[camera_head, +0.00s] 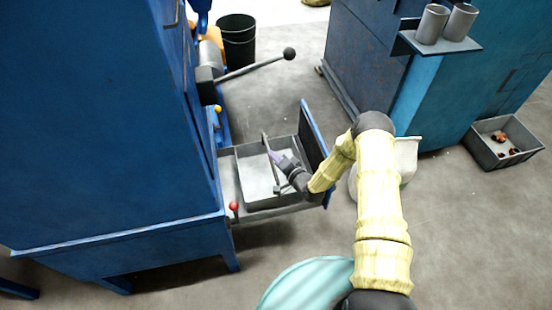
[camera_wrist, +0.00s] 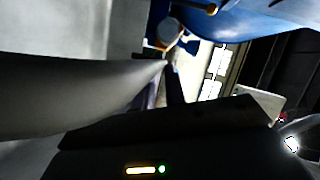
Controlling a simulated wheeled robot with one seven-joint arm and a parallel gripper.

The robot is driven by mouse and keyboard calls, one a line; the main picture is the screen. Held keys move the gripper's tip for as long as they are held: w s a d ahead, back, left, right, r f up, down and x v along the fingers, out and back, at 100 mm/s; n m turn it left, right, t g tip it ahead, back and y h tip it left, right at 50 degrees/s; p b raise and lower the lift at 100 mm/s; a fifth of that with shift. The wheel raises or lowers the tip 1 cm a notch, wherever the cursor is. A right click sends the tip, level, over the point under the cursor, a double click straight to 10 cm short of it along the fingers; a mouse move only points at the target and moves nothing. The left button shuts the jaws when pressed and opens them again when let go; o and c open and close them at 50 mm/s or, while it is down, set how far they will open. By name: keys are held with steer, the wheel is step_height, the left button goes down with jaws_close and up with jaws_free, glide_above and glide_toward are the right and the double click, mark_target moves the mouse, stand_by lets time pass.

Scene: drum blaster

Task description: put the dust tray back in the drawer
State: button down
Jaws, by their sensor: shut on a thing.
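The grey dust tray (camera_head: 252,172) sits within the outline of the pulled-out drawer (camera_head: 228,190), close to level. Whether it rests fully on the drawer floor cannot be told. My gripper (camera_head: 272,160) reaches over the drawer front (camera_head: 316,145) and is shut on the tray, near its right part. A dark bar crosses the tray at the gripper. In the wrist view a large grey curved surface, probably the tray (camera_wrist: 70,90), fills the left, with a dark finger beside it. The exact grip contact is hidden.
The blue cabinet (camera_head: 110,120) stands left of the drawer. A lever with a black knob (camera_head: 289,54) juts out above the drawer. A red knob (camera_head: 234,206) is at its near left corner. A grey bin (camera_head: 503,142) with scraps stands on the floor at right. Open floor lies in front.

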steer(key=c, duration=1.5)
jaws_free()
steer(key=shift+o, duration=0.2)
steer(key=p+v, duration=0.2)
steer(key=v, duration=1)
